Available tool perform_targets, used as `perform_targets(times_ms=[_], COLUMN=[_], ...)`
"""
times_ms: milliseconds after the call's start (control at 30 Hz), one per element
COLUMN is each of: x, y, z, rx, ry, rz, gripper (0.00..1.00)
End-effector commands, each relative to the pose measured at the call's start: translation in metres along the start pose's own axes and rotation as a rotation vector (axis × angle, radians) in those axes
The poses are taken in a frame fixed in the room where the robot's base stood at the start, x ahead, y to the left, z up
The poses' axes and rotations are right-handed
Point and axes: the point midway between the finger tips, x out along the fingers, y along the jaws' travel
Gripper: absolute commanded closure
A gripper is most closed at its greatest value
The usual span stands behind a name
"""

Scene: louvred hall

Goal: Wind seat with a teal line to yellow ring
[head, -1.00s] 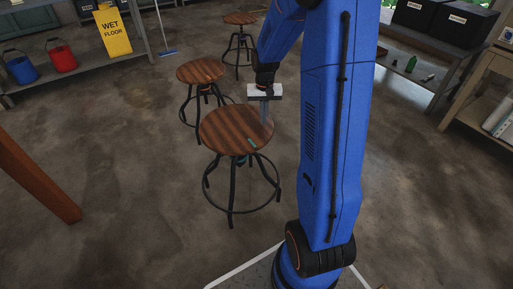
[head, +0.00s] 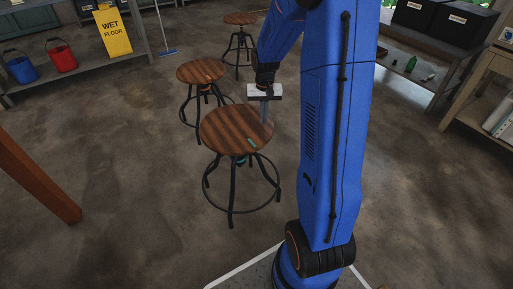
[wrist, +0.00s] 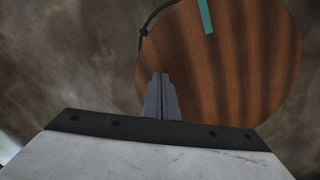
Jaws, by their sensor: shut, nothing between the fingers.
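The nearest stool has a round brown wooden seat (head: 228,128) with a short teal line (head: 252,141) near its front right edge. In the wrist view, the seat (wrist: 235,70) fills the upper right and the teal line (wrist: 205,15) shows at the top edge. A bit of teal shows on the post under the seat; I cannot make out a yellow ring. My gripper (head: 265,117) is at the seat's far right edge. In the wrist view, my gripper (wrist: 161,76) is shut and empty, its fingertips overlapping the seat's edge. I cannot tell whether they touch it.
A second stool (head: 200,72) with a reddish mark stands just behind, and a third (head: 240,18) farther back. A yellow wet-floor sign (head: 113,32), a blue bucket (head: 22,69) and a red bucket (head: 62,58) are at upper left. The floor around the nearest stool's front is clear.

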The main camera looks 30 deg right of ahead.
Motion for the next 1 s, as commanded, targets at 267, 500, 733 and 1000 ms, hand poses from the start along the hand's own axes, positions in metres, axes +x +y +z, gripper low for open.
perform_targets(times_ms=[267,500,733,1000], x=[0.000,0.003,0.009,0.011], y=[0.000,0.000,0.000,-0.001], z=[0.000,0.000,0.000,0.006], rx=[0.000,0.000,0.000,-0.001], ry=[0.000,-0.001,0.000,0.000], rz=[0.000,0.000,0.000,0.000], gripper=[1.00,1.00,1.00,1.00])
